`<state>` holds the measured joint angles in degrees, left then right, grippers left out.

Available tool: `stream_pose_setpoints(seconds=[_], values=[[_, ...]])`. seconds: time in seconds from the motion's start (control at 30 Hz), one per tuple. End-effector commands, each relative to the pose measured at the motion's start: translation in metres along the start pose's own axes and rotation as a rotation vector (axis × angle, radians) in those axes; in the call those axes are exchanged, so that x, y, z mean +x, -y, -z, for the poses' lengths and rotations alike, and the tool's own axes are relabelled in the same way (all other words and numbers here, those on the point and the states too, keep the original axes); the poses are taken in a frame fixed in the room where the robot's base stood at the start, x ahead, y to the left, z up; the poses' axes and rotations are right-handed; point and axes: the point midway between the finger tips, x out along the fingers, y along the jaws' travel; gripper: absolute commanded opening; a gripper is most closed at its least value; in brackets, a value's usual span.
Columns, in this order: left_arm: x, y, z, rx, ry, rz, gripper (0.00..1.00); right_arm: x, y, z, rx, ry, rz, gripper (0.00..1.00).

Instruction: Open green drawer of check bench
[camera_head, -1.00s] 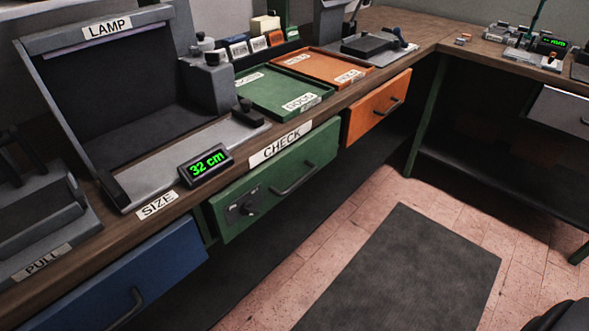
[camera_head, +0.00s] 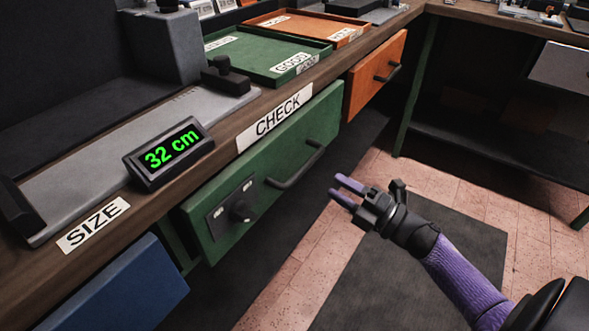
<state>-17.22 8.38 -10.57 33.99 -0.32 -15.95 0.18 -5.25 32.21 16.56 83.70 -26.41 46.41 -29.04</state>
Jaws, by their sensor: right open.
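The green drawer (camera_head: 266,165) sits under the bench top, below the CHECK label (camera_head: 275,118). Its front looks in line with the bench; I cannot tell for sure that it is fully shut. A dark bar handle (camera_head: 297,166) is on its right half. My left gripper is not in view.
A blue drawer (camera_head: 124,291) is at the lower left and an orange drawer (camera_head: 375,74) further right. A size display (camera_head: 168,152) reading 32 cm stands on the bench top. Green (camera_head: 262,62) and orange (camera_head: 305,31) trays lie behind. A dark mat (camera_head: 420,265) covers the floor.

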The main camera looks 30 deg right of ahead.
Motion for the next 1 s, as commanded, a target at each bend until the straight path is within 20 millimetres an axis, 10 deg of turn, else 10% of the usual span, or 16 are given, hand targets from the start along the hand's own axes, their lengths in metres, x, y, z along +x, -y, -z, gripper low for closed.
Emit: stream_pose_setpoints(seconds=[0.3,0.67,1.0], values=[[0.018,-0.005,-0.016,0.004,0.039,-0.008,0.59,0.071,0.002,0.000,0.007,0.003,0.000,0.53],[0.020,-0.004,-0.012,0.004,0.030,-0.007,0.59,0.086,0.000,-0.001,0.011,0.007,0.002,0.53],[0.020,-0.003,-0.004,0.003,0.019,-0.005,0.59,0.086,0.000,-0.001,0.012,0.007,0.003,0.00]])
